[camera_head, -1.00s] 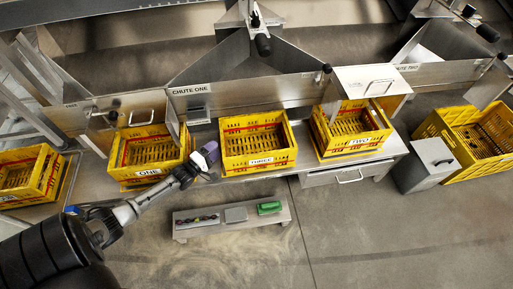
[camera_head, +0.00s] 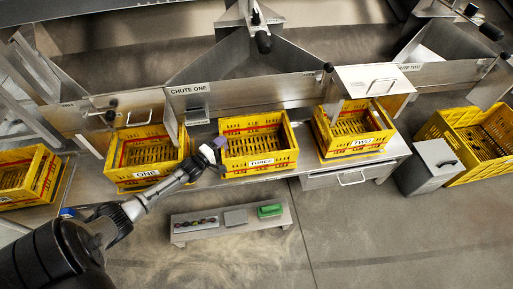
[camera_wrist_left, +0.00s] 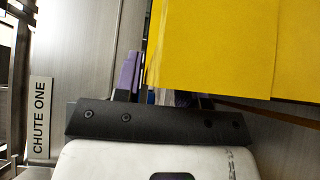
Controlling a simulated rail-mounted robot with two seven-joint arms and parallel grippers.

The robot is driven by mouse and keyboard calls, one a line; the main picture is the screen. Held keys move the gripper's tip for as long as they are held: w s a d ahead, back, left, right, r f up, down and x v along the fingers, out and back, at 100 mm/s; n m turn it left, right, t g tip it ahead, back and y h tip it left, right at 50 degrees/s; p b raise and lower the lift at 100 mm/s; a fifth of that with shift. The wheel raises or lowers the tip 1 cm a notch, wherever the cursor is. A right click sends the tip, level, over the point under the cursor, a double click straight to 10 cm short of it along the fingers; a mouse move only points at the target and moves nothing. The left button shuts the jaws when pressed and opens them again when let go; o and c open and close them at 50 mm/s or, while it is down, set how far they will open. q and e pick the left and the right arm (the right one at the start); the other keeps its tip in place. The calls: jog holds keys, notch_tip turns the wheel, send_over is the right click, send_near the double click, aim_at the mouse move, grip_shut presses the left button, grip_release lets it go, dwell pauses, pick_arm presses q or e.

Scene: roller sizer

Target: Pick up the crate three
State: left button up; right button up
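Crate three (camera_head: 259,163) is a yellow slotted crate labelled THREE, standing on the metal bench between crates ONE and TWO. My left gripper (camera_head: 214,149) is close to its left side near the far left corner. In the left wrist view, one purple finger of my left gripper (camera_wrist_left: 160,88) shows left of a yellow crate wall (camera_wrist_left: 215,45); the other finger is mostly hidden behind the yellow. The fingers look apart. I cannot tell whether they touch the wall. My right gripper is not in view.
Crate ONE (camera_head: 147,174) stands close on the left and crate TWO (camera_head: 357,148) on the right. The Chute One panel (camera_head: 250,91) rises behind. A low bench (camera_head: 235,229) with small items stands in front. More yellow crates stand at both ends. Open floor lies in front.

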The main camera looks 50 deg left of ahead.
pick_arm(q)
grip_shut()
jog(key=shift+r, duration=0.15)
